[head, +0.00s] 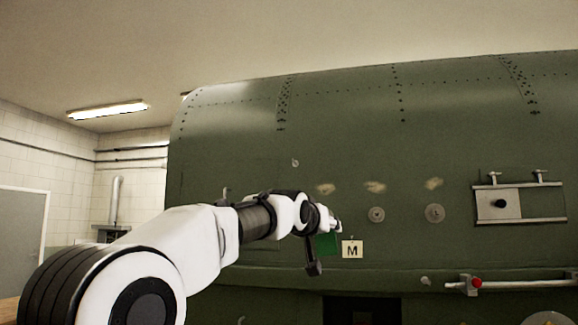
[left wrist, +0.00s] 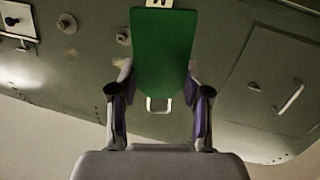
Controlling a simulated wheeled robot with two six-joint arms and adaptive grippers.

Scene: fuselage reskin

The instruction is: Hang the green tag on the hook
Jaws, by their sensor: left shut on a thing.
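The green tag (left wrist: 163,50) is a flat plate with rounded corners and a pale loop (left wrist: 158,105) at one end. My left gripper (left wrist: 158,82) is shut on the tag, one finger on each side of it. In the head view the tag (head: 327,244) hangs below my left gripper (head: 334,224), in front of the green fuselage. A small pale fitting (head: 295,163) sticks out of the skin above and left of the gripper; I cannot tell if it is the hook. My right gripper is not in view.
A white "M" placard (head: 352,249) is just right of the tag. Two round discs (head: 376,214) (head: 435,212) and a railed panel (head: 497,203) are farther right. A rail with a red knob (head: 477,283) runs low on the right. The skin above the gripper is mostly clear.

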